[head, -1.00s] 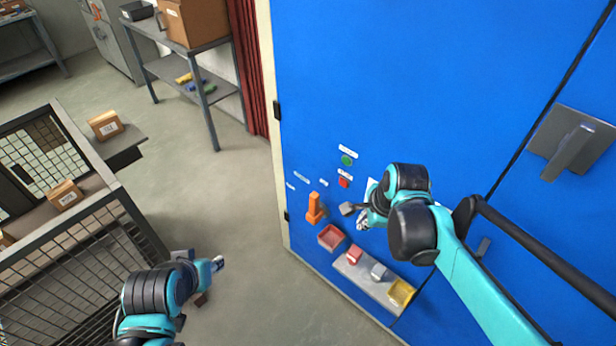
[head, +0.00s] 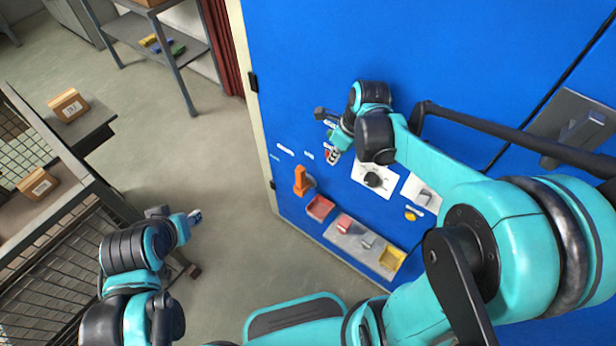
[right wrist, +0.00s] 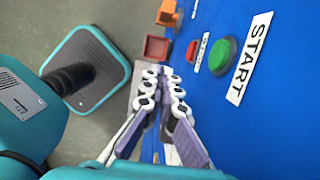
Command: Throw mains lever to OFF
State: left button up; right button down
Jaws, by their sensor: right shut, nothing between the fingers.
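An orange lever (head: 300,182) stands upright on the lower left of the blue cabinet front, with small white labels (head: 285,150) above it. The lever also shows at the top of the right wrist view (right wrist: 168,13). My right gripper (head: 333,156) is shut and empty, up and right of the lever and apart from it. It partly covers the buttons in the head view. In the right wrist view its fingertips (right wrist: 163,87) are together below the red tray. My left gripper (head: 196,217) hangs over the floor left of the cabinet; its fingers are too small to judge.
Beside the right gripper are a red button (right wrist: 192,50) and a green START button (right wrist: 222,55). A red tray (head: 320,208) and a grey shelf (head: 352,241) with blocks jut out below. A black knob (head: 373,180) sits to the right.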

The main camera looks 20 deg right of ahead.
jog(key=b, duration=0.8)
send_near(301, 181)
jog(key=s+d+f, duration=0.2)
jog(key=d+f, duration=0.1)
jog(key=f, duration=0.4)
jog(key=shift+w+a+f+b, duration=0.1)
jog(key=shift+w+a+b, duration=0.1)
jog(key=shift+w+a, duration=0.45)
jog(key=shift+w+a+b, duration=0.2)
jog(key=shift+w+a, duration=0.3)
jog(key=shift+w, duration=0.3)
jog(key=shift+d, duration=0.1)
